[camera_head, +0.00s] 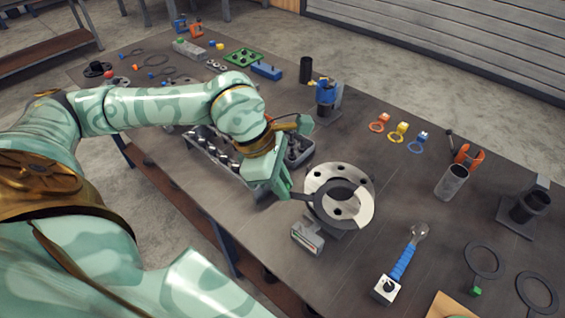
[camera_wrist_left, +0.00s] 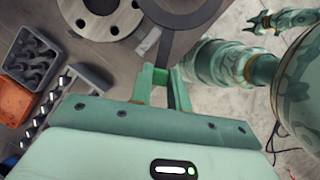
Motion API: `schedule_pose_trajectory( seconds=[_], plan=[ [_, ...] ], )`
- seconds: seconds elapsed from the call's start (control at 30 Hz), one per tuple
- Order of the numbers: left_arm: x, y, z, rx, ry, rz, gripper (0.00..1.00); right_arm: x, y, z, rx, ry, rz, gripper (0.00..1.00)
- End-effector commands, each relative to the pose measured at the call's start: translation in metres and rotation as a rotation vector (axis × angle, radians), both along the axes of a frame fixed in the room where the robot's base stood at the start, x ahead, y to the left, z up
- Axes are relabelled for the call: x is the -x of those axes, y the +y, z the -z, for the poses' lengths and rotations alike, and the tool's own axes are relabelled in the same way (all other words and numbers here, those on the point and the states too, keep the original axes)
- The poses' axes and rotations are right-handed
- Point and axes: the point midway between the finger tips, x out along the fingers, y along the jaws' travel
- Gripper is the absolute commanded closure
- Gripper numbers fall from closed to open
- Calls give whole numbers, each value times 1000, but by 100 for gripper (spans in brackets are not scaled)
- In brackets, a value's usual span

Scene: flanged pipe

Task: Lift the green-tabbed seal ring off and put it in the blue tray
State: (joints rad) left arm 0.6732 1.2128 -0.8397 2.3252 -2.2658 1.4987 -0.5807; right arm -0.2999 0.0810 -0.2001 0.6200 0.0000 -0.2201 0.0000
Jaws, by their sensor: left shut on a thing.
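My left gripper (camera_head: 287,192) is shut at the left side of the silver flange (camera_head: 353,173). A dark ring (camera_head: 318,208) lies over or just above the flange, and its dark stem runs to my fingers. In the left wrist view, the fingers (camera_wrist_left: 166,78) close on that stem, below the dark ring (camera_wrist_left: 190,14) and the flange (camera_wrist_left: 84,22). A dark ring with a green tab (camera_head: 476,291) lies on the table at the lower right.
A grey bin of metal parts (camera_head: 222,172) stands just left of my gripper. A small grey box (camera_head: 307,237) is in front of the flange. A blue-handled tool (camera_head: 403,262) and a grey cylinder (camera_head: 452,182) are to the right. Bare table lies between them.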

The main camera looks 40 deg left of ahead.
Motion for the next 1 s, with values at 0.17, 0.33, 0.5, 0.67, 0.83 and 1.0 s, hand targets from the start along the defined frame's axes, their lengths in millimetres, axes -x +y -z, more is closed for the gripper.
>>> schedule_pose_trajectory(
  seconds=[0.17, 0.33, 0.5, 0.67, 0.83, 1.0],
  plan=[
    [0, 0, -14, 0, -2, 0, 100, -1, 0, -10, 0, -2, 0, 64],
    [0, 0, -27, 0, -2, 1, 100, -2, 0, -17, 0, -4, 0, 64],
    [0, 0, -39, 0, -2, 1, 100, -3, 0, -25, 0, -6, 0, 64],
    [0, 0, -48, 0, -2, 1, 100, -3, 1, -31, -1, -8, 0, 64],
    [0, 0, -48, 0, 0, 0, 100, -3, 1, -30, -2, -8, 1, 64],
    [-1, 0, -46, 0, 0, 12, 100, -3, 1, -29, -2, -8, 1, 64]
  ],
)
